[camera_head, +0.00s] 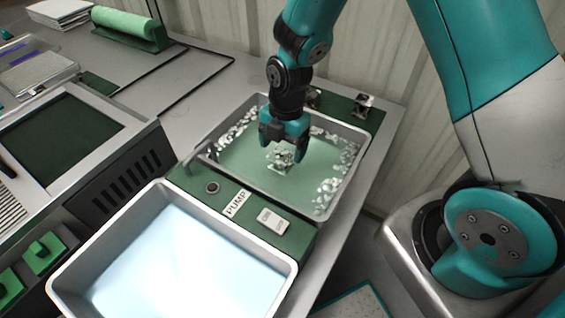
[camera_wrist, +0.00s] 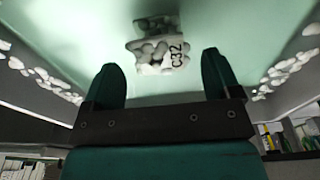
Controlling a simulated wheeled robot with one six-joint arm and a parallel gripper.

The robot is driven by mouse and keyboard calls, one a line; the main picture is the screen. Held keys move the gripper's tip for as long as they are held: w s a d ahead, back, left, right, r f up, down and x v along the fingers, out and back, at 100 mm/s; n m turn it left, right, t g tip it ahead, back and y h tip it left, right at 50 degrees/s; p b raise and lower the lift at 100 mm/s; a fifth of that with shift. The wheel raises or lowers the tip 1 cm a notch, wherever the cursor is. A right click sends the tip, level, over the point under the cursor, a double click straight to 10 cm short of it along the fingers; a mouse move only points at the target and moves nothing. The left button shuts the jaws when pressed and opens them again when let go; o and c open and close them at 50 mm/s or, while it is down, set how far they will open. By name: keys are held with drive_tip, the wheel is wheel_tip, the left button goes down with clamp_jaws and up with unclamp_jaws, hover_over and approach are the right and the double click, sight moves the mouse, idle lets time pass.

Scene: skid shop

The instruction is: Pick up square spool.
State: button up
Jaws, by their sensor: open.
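My gripper (camera_head: 285,138) points down over the grey-rimmed basin (camera_head: 233,187) of pale green liquid. Its two teal fingers are apart in the wrist view (camera_wrist: 161,70). A small foam-covered piece (camera_head: 281,157) lies in the basin just below the fingertips. Nothing is held. Foam hides its shape, so I cannot tell for sure that it is the square spool.
White foam clumps (camera_head: 328,192) line the basin's edges. Small metallic pieces (camera_head: 364,102) stand on the green ledge behind. A second basin (camera_head: 272,257) of bright pale liquid is in front, past the PUMP panel (camera_head: 237,203). A corrugated wall (camera_head: 375,60) rises behind.

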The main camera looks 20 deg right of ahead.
sight(282, 157)
drive_tip(key=f, duration=0.4)
drive_tip(key=shift+s+a+f, duration=0.1)
drive_tip(key=shift+a+f, duration=0.05)
drive_tip(key=shift+a, duration=0.05)
drive_tip(key=c, duration=1.2)
wheel_tip(282, 157, up, 20)
drive_tip(key=shift+r+p, duration=0.1)
drive_tip(key=shift+p, duration=0.45)
drive_tip(key=o, duration=0.3)
drive_tip(key=shift+d, duration=0.1)
